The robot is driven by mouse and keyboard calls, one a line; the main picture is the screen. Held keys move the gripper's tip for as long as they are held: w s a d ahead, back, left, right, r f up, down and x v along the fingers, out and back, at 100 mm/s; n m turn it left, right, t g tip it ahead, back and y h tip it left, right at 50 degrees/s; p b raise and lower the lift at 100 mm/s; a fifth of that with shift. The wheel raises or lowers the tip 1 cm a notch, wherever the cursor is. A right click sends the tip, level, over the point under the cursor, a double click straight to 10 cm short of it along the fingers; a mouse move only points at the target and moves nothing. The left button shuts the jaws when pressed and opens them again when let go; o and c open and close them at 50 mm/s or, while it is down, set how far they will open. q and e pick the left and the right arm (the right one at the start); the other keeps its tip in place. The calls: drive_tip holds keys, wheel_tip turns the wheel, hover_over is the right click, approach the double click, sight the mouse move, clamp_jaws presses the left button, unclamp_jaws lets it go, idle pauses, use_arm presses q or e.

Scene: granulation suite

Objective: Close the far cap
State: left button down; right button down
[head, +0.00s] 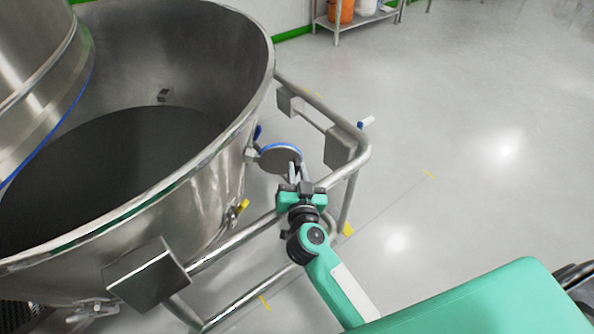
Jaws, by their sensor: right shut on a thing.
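A round grey cap (280,158) with a blue rim sits beside the outer wall of the large steel bowl (192,207), near the frame rail. It appears swung out from the bowl wall on its hinge side. My right gripper (296,176) reaches up to the cap from below and is shut on it, at its near right edge. The fingertips partly cover that edge, so the exact grip is hard to see. My left gripper is out of view.
A tubular steel frame (230,243) with box-shaped blocks surrounds the bowl close to my right arm. A metal cylinder (40,75) stands over the bowl at the left. A shelf (352,18) with an orange container stands at the back. Open floor lies to the right.

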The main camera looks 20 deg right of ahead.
drive_tip(key=c, duration=1.4)
unclamp_jaws()
drive_tip(key=shift+o, duration=0.2)
